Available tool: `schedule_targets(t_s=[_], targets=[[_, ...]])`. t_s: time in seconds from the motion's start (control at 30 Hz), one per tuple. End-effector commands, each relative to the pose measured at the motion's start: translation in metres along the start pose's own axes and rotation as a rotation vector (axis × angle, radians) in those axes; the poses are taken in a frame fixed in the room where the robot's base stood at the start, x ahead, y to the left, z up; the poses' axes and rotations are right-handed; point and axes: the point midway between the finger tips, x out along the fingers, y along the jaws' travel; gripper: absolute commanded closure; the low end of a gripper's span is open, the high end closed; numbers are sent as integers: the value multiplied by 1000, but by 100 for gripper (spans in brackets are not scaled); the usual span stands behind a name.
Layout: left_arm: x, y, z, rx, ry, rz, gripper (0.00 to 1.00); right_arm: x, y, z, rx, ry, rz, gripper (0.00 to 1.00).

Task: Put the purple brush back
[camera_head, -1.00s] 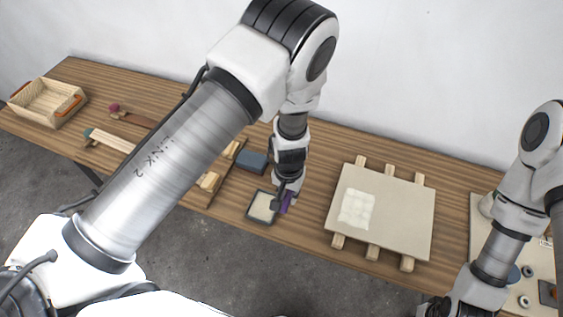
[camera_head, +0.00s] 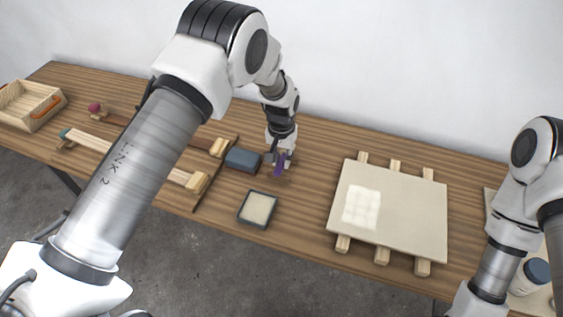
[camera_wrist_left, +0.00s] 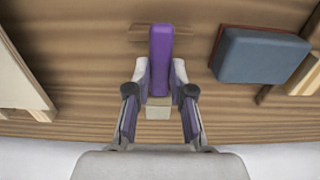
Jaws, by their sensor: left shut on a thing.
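My left gripper (camera_head: 279,156) is shut on the purple brush (camera_head: 281,165) above the back middle of the table, right of a blue-grey block. In the left wrist view, the purple brush (camera_wrist_left: 160,50) lies between the two fingertips (camera_wrist_left: 159,74). Its pale head (camera_wrist_left: 158,110) points toward the wrist. A small brown wooden piece (camera_wrist_left: 138,33) shows beneath the brush's far end; I cannot tell whether they touch. My right gripper is outside the frames; only its arm shows at the right of the head view.
The blue-grey block (camera_head: 242,160) is close on the left. A dark-rimmed shallow tray (camera_head: 241,213) lies in front. A board (camera_head: 410,219) on wooden slats stands right. Long clamp-like wooden bars and a wooden crate (camera_head: 47,112) are left. Bare table lies between tray and board.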

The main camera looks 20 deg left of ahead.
Motion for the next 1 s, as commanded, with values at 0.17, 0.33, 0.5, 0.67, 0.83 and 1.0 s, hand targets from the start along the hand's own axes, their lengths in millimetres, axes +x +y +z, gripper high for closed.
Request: schedule_targets(t_s=[0.17, 0.33, 0.5, 0.67, 0.83, 1.0], targets=[[2, 0, 0, 0, 0, 0, 100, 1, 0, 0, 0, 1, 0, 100], [7, 0, 0, 0, 0, 0, 100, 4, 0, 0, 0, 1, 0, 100], [12, 0, 0, 1, 0, 0, 100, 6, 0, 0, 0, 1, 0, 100], [11, 0, 0, 0, 0, 0, 53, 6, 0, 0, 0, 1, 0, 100], [11, 0, 0, 0, 0, 0, 53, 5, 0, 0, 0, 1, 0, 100], [-3, 0, 0, 0, 1, 0, 53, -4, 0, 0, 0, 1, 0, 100]])
